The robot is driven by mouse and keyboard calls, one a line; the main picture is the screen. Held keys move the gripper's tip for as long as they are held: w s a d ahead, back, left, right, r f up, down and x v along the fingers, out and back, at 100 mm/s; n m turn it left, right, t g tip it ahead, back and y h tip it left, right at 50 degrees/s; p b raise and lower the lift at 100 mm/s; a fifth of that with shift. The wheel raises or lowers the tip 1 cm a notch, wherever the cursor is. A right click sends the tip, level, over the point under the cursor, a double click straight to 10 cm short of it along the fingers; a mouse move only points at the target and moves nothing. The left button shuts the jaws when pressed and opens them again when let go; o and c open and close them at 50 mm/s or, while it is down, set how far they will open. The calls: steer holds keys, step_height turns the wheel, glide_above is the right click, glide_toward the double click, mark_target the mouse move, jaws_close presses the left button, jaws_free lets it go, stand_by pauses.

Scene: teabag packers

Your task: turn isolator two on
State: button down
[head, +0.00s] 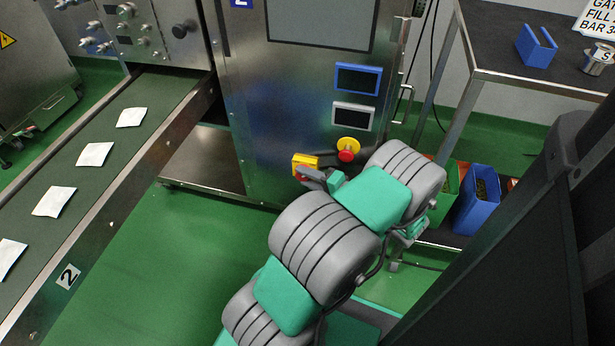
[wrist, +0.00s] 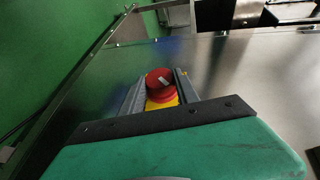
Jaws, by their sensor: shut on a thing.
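Isolator two is a yellow plate (head: 305,161) with a red rotary knob, low on the front of the steel cabinet marked 2 (head: 270,110). In the head view my gripper (head: 312,176) is at the plate and hides most of the knob. In the wrist view the red knob (wrist: 159,80) sits between the two grey fingers of my gripper (wrist: 160,92), which are shut on it. A short pale mark on the knob's face lies slanted. Some yellow (wrist: 162,104) shows below the knob.
A red emergency-stop button (head: 347,154) on a yellow ring is just right of the isolator. Above it are a white-framed display (head: 352,116) and a blue-framed one (head: 358,79). A conveyor (head: 120,160) with teabags runs at left. A blue bin (head: 477,200) stands right.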

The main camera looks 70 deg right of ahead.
steer(key=c, duration=0.9)
jaws_free()
steer(key=p+v, duration=0.2)
steer(key=v, duration=0.5)
steer(key=shift+s, duration=0.35)
steer(key=shift+a+r, duration=0.1)
